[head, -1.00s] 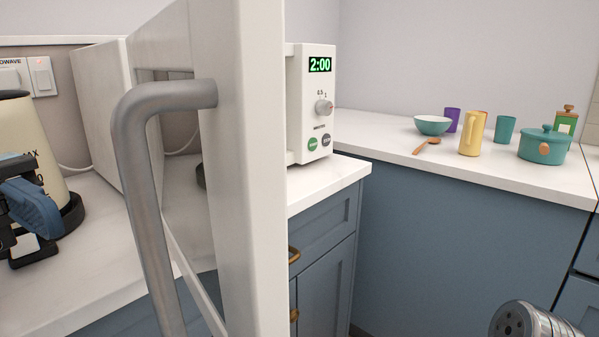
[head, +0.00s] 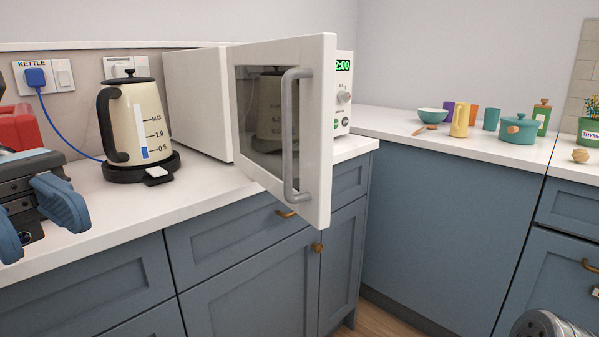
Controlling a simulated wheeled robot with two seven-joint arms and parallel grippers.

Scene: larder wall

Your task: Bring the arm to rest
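My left gripper (head: 36,222) is at the left edge of the head view, in front of the counter. Its two blue fingers are apart, with nothing seen between them. The rest of that arm is cut off by the picture edge. My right gripper is not in view. The white microwave (head: 196,105) stands on the counter. Its door (head: 322,130) is swung open toward me, with a grey bar handle (head: 290,140). The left gripper is well left of the door and apart from it.
A cream kettle (head: 132,115) on its black base stands between the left gripper and the microwave. A red object (head: 18,128) is behind the gripper. The open door juts past the counter edge. A teal pot (head: 517,130) and cups stand on the right counter.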

